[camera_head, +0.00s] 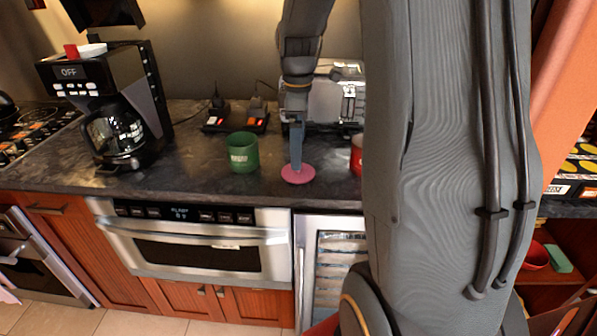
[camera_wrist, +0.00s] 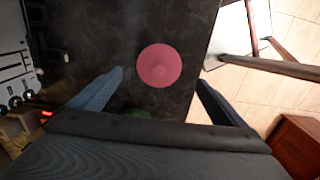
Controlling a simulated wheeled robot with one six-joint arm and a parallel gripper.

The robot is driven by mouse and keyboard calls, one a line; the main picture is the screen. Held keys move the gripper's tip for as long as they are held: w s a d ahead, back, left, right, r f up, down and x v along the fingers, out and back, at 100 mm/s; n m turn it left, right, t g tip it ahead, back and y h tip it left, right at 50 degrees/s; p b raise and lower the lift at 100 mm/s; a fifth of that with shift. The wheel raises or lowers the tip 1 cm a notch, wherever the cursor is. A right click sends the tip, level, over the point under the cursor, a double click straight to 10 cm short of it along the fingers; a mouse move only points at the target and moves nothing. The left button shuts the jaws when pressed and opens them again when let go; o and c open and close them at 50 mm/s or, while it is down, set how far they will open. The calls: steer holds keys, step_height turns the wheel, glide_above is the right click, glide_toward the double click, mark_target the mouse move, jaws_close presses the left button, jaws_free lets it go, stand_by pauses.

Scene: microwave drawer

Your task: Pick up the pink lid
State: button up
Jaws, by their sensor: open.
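The pink lid (camera_head: 298,174) is a round disc lying flat on the dark counter, near its front edge. In the wrist view the pink lid (camera_wrist: 159,66) shows whole, beyond the fingertips and between their lines. My gripper (camera_head: 297,165) points down over the lid in the head view, its fingers covering part of it. In the wrist view my gripper (camera_wrist: 160,77) is open, with one blue-grey finger on each side and nothing between them. I cannot tell the exact height of the fingertips above the lid.
A green mug (camera_head: 242,152) stands left of the lid; its edge shows in the wrist view (camera_wrist: 138,113). A red mug (camera_head: 356,154) is partly hidden by my arm. A toaster (camera_head: 330,100) stands behind, a coffee maker (camera_head: 115,130) at left. The counter (camera_head: 200,172) is clear in front.

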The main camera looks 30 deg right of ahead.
steer(key=shift+d+f+p, duration=0.1)
steer(key=shift+f+p, duration=0.9)
steer(key=shift+f, duration=2.3)
steer(key=c, duration=1.2)
